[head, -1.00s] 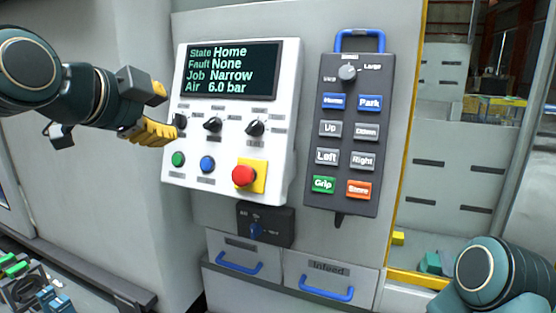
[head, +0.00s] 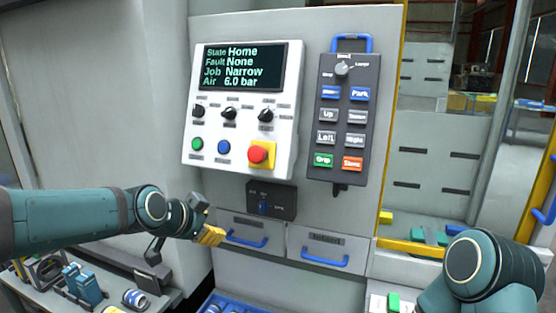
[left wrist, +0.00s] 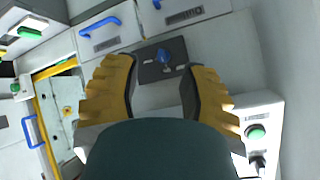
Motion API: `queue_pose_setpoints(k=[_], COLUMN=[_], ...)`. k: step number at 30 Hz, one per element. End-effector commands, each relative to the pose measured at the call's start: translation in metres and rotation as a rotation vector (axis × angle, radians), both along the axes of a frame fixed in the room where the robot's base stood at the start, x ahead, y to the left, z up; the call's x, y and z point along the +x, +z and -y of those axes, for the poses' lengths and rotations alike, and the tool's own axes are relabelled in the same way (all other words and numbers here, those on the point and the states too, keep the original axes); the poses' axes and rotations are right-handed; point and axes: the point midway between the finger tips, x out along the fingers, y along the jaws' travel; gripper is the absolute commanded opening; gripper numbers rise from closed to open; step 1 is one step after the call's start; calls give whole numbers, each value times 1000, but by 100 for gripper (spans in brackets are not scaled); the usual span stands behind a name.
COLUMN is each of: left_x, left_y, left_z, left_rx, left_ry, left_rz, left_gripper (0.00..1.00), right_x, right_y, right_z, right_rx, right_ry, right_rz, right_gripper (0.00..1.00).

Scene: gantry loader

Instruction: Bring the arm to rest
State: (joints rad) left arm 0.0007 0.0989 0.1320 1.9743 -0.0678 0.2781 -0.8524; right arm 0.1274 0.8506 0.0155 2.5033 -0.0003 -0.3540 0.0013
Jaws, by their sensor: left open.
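My left arm comes in from the left in the head view. My left gripper (head: 212,234) has yellow fingers and is near the left drawer, below the control panel (head: 240,105). In the left wrist view the gripper (left wrist: 162,85) is open and empty, its two ridged fingers apart. The black switch box (left wrist: 162,62) with a blue knob shows between and beyond them. The switch box also shows in the head view (head: 270,201). The panel screen reads State Home, Fault None, Job Narrow, Air 6.0 bar. My right arm shows at the lower right; its gripper is out of view.
A grey button pendant (head: 342,125) hangs right of the panel. Two drawers with blue handles (head: 246,240) are below. A bench (head: 95,295) with parts stands at the lower left. A yellow-edged opening (head: 410,247) with coloured blocks is on the right.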

Motion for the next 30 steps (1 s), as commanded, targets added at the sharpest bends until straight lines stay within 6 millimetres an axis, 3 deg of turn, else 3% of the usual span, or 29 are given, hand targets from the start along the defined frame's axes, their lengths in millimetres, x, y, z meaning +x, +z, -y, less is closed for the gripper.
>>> queue_pose_setpoints(k=[1,5,8,11,15,18,22,25,30], left_x=[0,-10,-30,-60,-117,-159,-202,-221,-227], left_y=[-41,-130,-196,-258,-334,-374,-404,-415,-418], left_z=[6,17,25,33,43,47,51,52,53], left_rx=[-37,-141,-213,-278,-354,-395,-425,-437,-441], left_ry=[28,131,221,322,480,592,703,755,774], left_rz=[-74,-238,-367,-498,-679,-790,-891,-930,-944], left_gripper=[42,42,42,42,42,42,42,42,42], right_x=[0,0,0,0,0,0,0,0,0], right_y=[0,0,0,0,0,0,0,0,0], right_z=[0,0,0,0,0,0,0,0,0], right_rx=[0,0,0,0,0,0,0,0,0], right_ry=[0,0,0,0,0,0,0,0,0], right_rz=[0,0,0,0,0,0,0,0,0], right_gripper=[0,0,0,0,0,0,0,0,0])
